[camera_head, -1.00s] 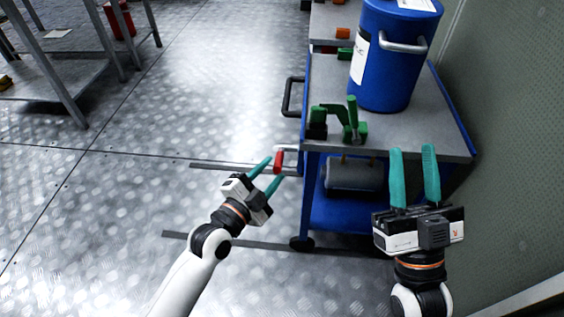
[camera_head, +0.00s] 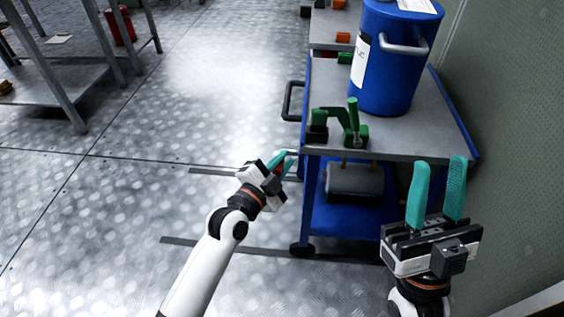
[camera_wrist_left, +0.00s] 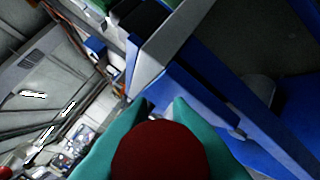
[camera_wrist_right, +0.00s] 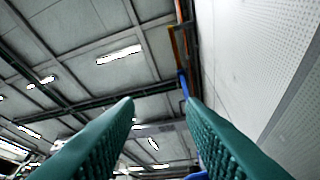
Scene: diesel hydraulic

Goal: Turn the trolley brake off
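The red brake handle (camera_head: 279,168) is at the near left corner of the blue trolley (camera_head: 308,200), just below its grey top. My left gripper (camera_head: 281,163) is at it, with teal fingers on either side. In the left wrist view the handle's round red end (camera_wrist_left: 160,152) fills the space between the fingers and hides part of them. The fingertips are apart, closer together than the right ones, and look shut on the handle. My right gripper (camera_head: 436,190) is open and empty, in front of the trolley's right side.
A blue drum (camera_head: 385,75) and a green clamp-like tool (camera_head: 340,128) stand on the trolley top. A grey cylinder (camera_head: 354,181) is on its lower shelf. A wall (camera_head: 510,120) is close on the right. Open metal floor (camera_head: 190,110) lies to the left.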

